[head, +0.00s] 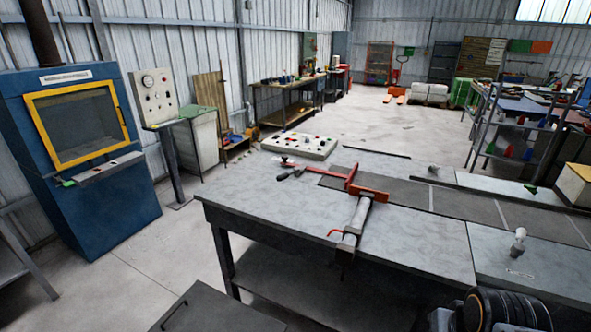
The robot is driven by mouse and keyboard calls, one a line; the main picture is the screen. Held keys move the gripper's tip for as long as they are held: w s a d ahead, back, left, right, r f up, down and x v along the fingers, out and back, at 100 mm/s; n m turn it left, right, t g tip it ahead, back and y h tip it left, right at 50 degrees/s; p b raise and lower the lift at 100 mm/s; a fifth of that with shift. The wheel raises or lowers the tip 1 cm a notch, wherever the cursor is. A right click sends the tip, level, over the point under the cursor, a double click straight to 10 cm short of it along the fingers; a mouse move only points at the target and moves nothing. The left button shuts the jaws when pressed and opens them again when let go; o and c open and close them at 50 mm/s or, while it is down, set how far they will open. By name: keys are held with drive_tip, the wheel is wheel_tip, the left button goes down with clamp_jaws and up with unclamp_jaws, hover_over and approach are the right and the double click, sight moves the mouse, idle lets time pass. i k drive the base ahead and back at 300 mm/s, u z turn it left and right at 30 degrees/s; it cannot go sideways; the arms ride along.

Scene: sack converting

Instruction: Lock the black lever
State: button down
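A black-gripped lever (290,173) lies at the left end of a red clamp-like fixture (352,178) on the grey workbench (270,205). It sticks out to the left, nearly flat, on a thin red rod. A small red-tipped piece (286,161) stands just behind it. The picture does not show clearly whether the lever is locked. A grey cylindrical bar (357,220) with a small red hook runs from the fixture to the bench's front edge.
A flat panel with buttons (300,145) lies behind the lever. A blue cabinet with a yellow-framed window (80,125) stands at left. Open floor (145,240) separates it from the bench.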

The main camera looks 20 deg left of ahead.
sight(297, 171)
drive_tip(key=i, duration=0.75)
drive_tip(key=u, duration=1.5)
drive_tip(key=i, duration=0.25)
drive_tip(key=u, duration=0.6)
